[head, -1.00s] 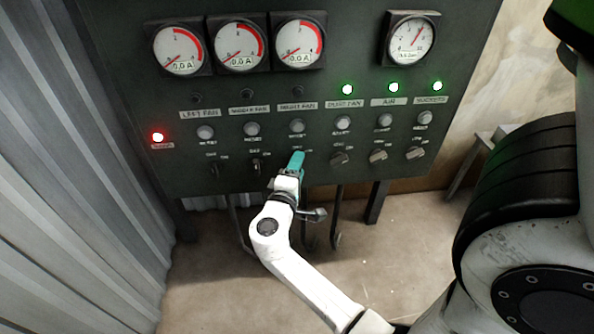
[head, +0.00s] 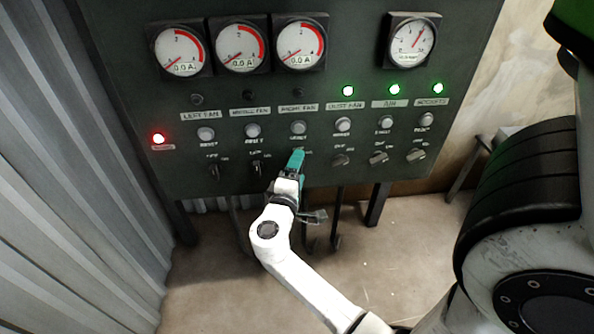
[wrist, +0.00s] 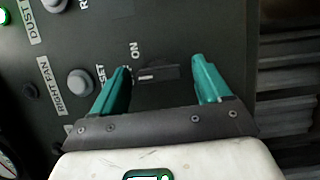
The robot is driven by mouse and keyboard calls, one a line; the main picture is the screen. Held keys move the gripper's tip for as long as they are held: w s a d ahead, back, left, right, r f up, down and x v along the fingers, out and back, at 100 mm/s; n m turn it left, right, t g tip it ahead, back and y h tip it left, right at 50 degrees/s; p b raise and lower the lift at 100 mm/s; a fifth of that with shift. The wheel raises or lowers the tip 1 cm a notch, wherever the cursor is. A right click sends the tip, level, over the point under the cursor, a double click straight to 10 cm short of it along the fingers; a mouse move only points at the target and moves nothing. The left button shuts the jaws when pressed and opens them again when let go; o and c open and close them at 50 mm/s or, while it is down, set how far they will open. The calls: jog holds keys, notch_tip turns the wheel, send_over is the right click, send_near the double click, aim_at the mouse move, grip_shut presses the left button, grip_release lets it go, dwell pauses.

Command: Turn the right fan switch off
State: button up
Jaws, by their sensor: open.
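The right fan switch (wrist: 157,74) is a dark knob with a pale mark, on the panel beside the printed word ON in the wrist view. The RIGHT FAN label (head: 298,107) is above it on the panel in the head view, where my gripper hides the switch itself. My gripper (head: 297,155) has teal fingers and is at the panel below the right fan reset button (head: 298,128). In the wrist view my gripper (wrist: 162,76) is open, with one finger on each side of the switch. I cannot tell whether the fingers touch the knob.
The left fan switch (head: 214,170) and middle fan switch (head: 257,167) are to the left. The dust fan switch (head: 340,159) is close on the right. Three lamps glow green at the right and one red lamp (head: 158,139) at the left. The right fan lamp (head: 298,92) is dark.

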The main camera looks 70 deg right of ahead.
jog(key=a, duration=1.1)
jog(key=shift+b, duration=0.45)
jog(key=shift+d, duration=0.1)
